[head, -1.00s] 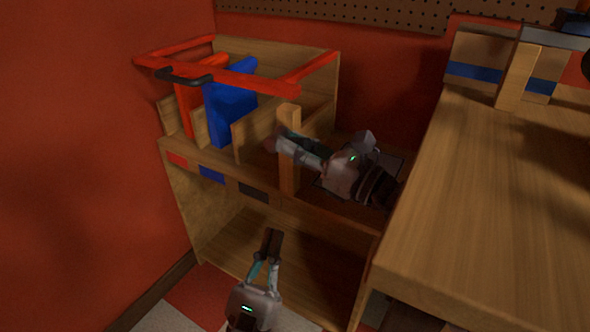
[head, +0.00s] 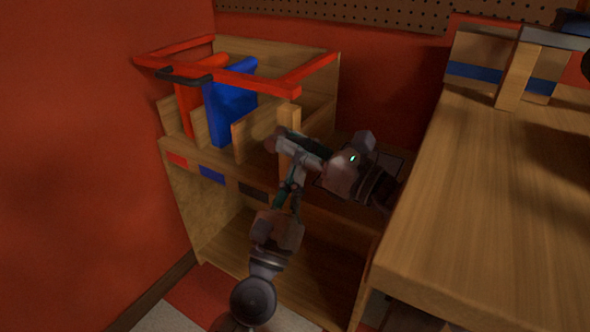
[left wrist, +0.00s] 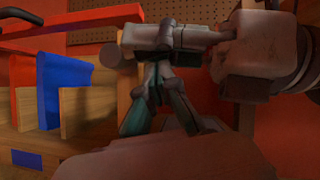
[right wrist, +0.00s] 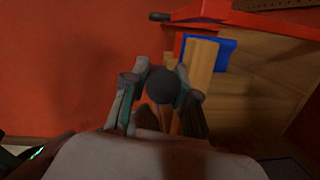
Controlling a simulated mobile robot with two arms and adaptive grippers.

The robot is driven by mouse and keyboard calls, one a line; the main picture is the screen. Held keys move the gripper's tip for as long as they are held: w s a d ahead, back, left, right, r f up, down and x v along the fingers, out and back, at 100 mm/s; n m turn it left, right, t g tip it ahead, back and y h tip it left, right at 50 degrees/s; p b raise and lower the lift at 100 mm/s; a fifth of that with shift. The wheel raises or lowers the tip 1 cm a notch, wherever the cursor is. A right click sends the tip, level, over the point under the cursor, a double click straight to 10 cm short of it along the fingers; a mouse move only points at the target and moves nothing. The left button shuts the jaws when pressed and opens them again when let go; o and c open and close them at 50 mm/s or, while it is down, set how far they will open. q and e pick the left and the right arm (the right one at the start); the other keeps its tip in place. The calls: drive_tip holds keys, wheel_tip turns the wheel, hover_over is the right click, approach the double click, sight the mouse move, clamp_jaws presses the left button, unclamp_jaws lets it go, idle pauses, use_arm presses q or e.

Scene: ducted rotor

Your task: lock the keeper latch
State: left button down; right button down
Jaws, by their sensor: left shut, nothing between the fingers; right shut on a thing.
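A wooden post (head: 289,176) stands at the front right of the wooden rack. A dark round knob (right wrist: 163,86) shows between my right gripper's fingers in the right wrist view, in front of the post (right wrist: 201,66). I cannot tell for sure which part is the keeper latch. My right gripper (head: 280,142) is shut on the knob, and its fingers hide much of it. My left gripper (head: 292,186) is shut and empty, just below the right gripper. In the left wrist view its closed fingertips (left wrist: 157,74) are close under the right gripper; contact is unclear.
A red frame bar (head: 230,74) with a black handle (head: 184,76) spans the rack top above a blue panel (head: 230,105) and a red panel (head: 188,105). A wooden bench (head: 480,200) stands close on the right. The rack's lower bay (head: 320,265) is open.

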use_arm(q)
drive_tip(key=shift+w+a+r, duration=0.1)
drive_tip(key=shift+r, duration=0.3)
drive_tip(key=shift+r, duration=0.1)
drive_tip(key=shift+w+r, duration=0.15)
drive_tip(key=shift+r, duration=0.5)
use_arm(e)
drive_tip(key=shift+w+f, duration=0.1)
drive_tip(key=shift+d, duration=0.1)
drive_tip(key=c, duration=0.9)
unclamp_jaws()
drive_tip(key=shift+c, duration=0.2)
use_arm(q)
drive_tip(key=shift+a, duration=0.1)
use_arm(e)
drive_tip(key=shift+o, duration=0.3)
